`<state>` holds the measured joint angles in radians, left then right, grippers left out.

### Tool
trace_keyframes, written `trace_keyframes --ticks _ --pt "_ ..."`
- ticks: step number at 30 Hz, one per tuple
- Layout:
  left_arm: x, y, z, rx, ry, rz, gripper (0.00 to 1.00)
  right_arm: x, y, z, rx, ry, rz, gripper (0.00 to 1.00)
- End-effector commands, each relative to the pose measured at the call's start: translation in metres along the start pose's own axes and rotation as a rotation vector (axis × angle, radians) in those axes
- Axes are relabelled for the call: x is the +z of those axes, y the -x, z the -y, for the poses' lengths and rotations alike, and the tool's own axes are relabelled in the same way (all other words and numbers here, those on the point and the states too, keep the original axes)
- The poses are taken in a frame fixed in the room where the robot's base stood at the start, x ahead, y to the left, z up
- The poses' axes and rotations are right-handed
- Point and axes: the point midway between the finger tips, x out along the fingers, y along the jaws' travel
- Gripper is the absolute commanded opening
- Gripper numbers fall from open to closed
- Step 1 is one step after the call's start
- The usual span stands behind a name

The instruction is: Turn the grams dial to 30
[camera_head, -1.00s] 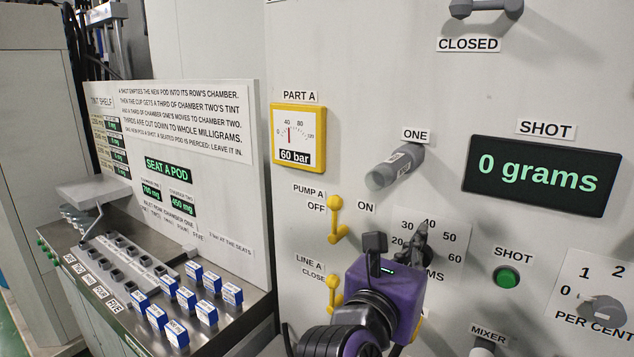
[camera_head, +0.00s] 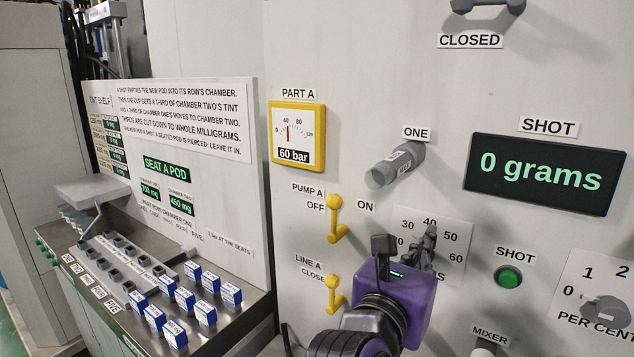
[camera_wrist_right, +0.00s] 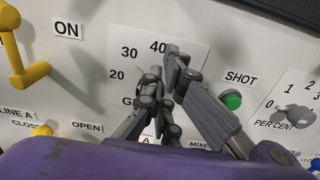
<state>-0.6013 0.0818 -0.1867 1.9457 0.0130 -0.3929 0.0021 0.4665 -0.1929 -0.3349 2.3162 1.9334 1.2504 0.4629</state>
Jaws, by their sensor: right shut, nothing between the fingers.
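The grams dial's white plate (camera_head: 461,224) is on the grey panel, with 30, 40, 50 and 60 showing in the head view. Its 20 shows in the right wrist view, where the plate (camera_wrist_right: 132,68) is partly covered. My right gripper (camera_head: 429,236), with its purple body, is in front of the dial. Its grey fingers (camera_wrist_right: 165,78) are shut with nothing between them, their tips just below the 40. They hide the knob and its pointer, so I cannot tell the setting or whether they touch it. The shot display (camera_head: 541,174) reads 0 grams. My left gripper is not in view.
Yellow pump A (camera_head: 337,219) and line A (camera_head: 335,294) levers stick out left of the dial. The grey handle ONE (camera_head: 397,165) juts out above. Right are the green shot button (camera_head: 508,278) and the per cent dial (camera_head: 606,312). Blue-white pods (camera_head: 184,299) stand at lower left.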

Motion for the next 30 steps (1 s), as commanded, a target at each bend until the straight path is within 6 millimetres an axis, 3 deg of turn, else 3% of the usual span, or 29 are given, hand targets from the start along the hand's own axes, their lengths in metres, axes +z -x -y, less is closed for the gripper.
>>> trace_keyframes --ticks 11,23,30 --pt "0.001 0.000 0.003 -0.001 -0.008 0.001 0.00 -0.005 -0.001 0.000 -0.001 0.004 -0.012 0.00" --pt "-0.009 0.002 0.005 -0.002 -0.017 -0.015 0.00 0.006 0.000 0.002 -0.001 0.001 -0.007 0.00" --pt "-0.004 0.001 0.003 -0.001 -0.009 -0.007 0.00 0.004 0.024 0.002 0.001 0.001 -0.009 0.00"
